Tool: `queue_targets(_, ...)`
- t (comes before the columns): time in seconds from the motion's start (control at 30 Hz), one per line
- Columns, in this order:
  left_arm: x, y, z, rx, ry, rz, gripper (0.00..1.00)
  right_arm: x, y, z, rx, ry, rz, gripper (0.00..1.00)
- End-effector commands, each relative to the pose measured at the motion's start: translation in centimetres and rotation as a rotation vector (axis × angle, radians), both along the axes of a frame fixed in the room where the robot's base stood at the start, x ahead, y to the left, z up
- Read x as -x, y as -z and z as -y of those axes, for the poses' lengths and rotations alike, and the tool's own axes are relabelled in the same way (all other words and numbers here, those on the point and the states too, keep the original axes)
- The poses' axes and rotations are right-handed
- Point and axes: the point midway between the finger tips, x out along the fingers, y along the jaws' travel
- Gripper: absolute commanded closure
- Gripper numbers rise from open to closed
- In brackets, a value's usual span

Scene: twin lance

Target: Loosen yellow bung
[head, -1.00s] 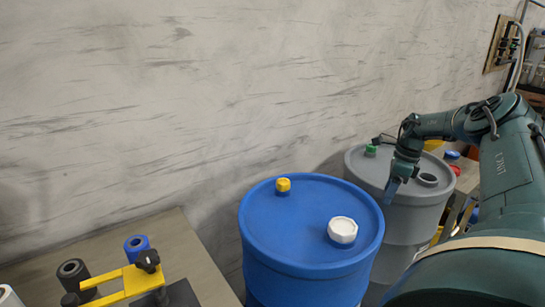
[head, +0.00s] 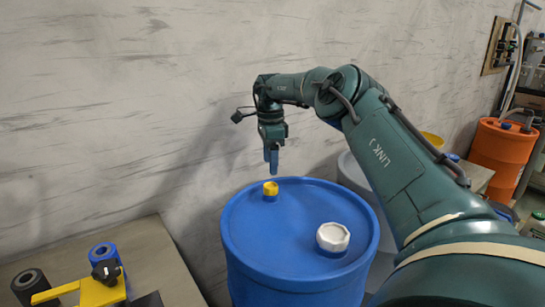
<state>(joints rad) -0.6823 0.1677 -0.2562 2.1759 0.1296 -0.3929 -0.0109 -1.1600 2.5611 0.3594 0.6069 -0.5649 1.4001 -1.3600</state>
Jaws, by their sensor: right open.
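The yellow bung (head: 271,188) sits on the top of the blue drum (head: 262,232), near its back edge. A larger white cap (head: 333,237) sits on the same drum top, nearer and to the right. My right gripper (head: 272,168) points down just above the yellow bung, with a small gap showing between them. Its jaws are open and hold nothing that I can see; the fingers overlap from this angle. My left gripper is not in view.
A grey drum (head: 352,172) stands behind my right arm, mostly hidden. An orange drum (head: 502,148) is at the far right. A bench (head: 150,250) at the left holds a yellow fixture (head: 100,291), a blue roll (head: 103,252) and a dark roll (head: 30,282). The wall is close behind.

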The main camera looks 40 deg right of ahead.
Motion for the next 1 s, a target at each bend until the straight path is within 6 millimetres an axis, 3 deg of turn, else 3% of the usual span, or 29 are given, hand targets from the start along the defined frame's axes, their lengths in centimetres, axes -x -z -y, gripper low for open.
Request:
queue_targets(0.03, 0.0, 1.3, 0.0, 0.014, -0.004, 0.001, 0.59, 0.0, 1.6, 0.0, 0.0, 0.001, -0.001, 0.41)
queue_targets(0.4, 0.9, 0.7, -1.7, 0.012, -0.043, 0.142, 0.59, 0.0, 6.6, 0.1, 0.0, 0.002, 0.001, 0.41)
queue_targets(0.6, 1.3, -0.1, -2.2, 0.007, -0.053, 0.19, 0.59, 0.0, 7.7, 0.1, 0.001, 0.002, 0.002, 0.41)
queue_targets(1.0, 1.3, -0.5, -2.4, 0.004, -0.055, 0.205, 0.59, 0.0, 7.7, 0.1, 0.001, 0.002, 0.002, 0.44)
